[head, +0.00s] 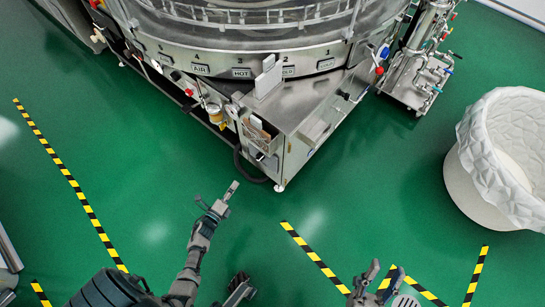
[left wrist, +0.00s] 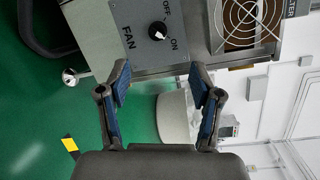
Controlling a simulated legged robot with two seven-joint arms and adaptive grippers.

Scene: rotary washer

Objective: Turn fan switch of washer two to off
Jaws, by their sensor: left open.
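The fan switch (left wrist: 157,30) is a round black knob on a grey panel marked FAN, OFF and ON. Its white mark appears to lie on the side toward ON. My left gripper (left wrist: 161,75) is open and empty, its two fingers below the knob in the left wrist view and apart from it. In the head view my left gripper (head: 229,191) is in front of the washer's (head: 215,62) near corner cabinet (head: 297,145). I cannot make out the knob there. My right gripper (head: 364,277) is low in the head view, away from the washer; its opening is unclear.
A fan grille (left wrist: 243,25) is beside the switch panel. A white lined bin (head: 460,175) stands at the right, and a piped metal unit (head: 412,75) at the upper right. Green floor with yellow-black tape (head: 72,185) is clear around my left arm.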

